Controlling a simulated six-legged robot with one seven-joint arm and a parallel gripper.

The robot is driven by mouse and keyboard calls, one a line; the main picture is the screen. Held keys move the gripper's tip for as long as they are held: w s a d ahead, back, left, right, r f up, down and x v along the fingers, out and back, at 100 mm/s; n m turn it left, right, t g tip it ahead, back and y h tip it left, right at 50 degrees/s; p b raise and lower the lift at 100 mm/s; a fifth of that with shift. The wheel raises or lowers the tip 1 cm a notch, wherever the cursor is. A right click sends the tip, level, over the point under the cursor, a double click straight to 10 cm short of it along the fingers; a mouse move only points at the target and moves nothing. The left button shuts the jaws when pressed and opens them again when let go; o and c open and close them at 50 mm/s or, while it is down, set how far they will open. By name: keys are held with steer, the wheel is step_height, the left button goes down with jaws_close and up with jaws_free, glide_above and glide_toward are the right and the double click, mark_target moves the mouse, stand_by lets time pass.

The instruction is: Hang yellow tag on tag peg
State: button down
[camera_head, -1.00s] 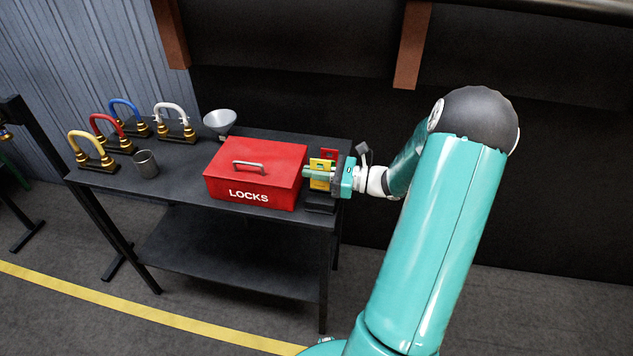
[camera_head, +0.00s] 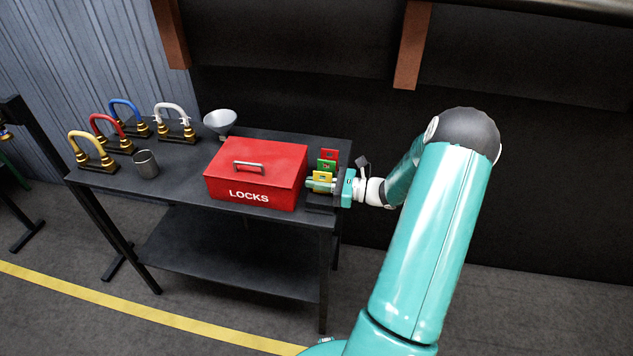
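The yellow tag (camera_head: 321,175) is near the right end of the bench, at the front of a short row of tags. My gripper (camera_head: 320,185) is at it, reaching in from the right. Its teal fingers cross the tag's lower part and appear shut on it. A green tag (camera_head: 327,164) and a red tag (camera_head: 329,154) stand just behind. A dark holder (camera_head: 321,206) is below the fingers; whether the yellow tag touches it cannot be told. I cannot make out the tag peg.
A red LOCKS box (camera_head: 256,175) stands close left of my gripper on the dark bench (camera_head: 185,190). A funnel (camera_head: 220,121), a metal cup (camera_head: 146,164) and several coloured shackle-shaped pieces (camera_head: 92,152) stand farther left.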

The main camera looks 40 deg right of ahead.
steer(key=c, duration=1.6)
jaws_free()
steer(key=s+a+v, duration=0.1)
steer(key=v, duration=1.3)
steer(key=w+a+r+n+g+h, duration=0.1)
steer(key=a+r+n+g, duration=0.3)
steer(key=a, duration=0.4)
steer(key=w+a+r+n+g+h, duration=0.1)
steer(key=a+r+n+g, duration=0.3)
steer(key=a, duration=0.4)
steer(key=w+a+r+n+g, duration=0.25)
steer(key=a+n+g, duration=0.2)
steer(key=a, duration=0.35)
steer(key=s+a+r+n+t+h, duration=0.1)
steer(key=s+a+r+n+h, duration=0.2)
steer(key=a+n, duration=0.1)
steer(key=s+a+r+n+t+h, duration=0.1)
steer(key=s+a+r+n+h, duration=0.2)
steer(key=s+a+n, duration=0.1)
steer(key=s+a+r+n+t+h, duration=0.2)
steer(key=s+a+r+n+h, duration=0.1)
steer(key=n, duration=0.5)
steer(key=shift+s+a+r, duration=0.25)
steer(key=shift+a, duration=0.35)
steer(key=shift+s+a+r, duration=0.25)
steer(key=shift+a+r, duration=0.05)
steer(key=shift+a, duration=0.3)
steer(key=shift+o, duration=0.3)
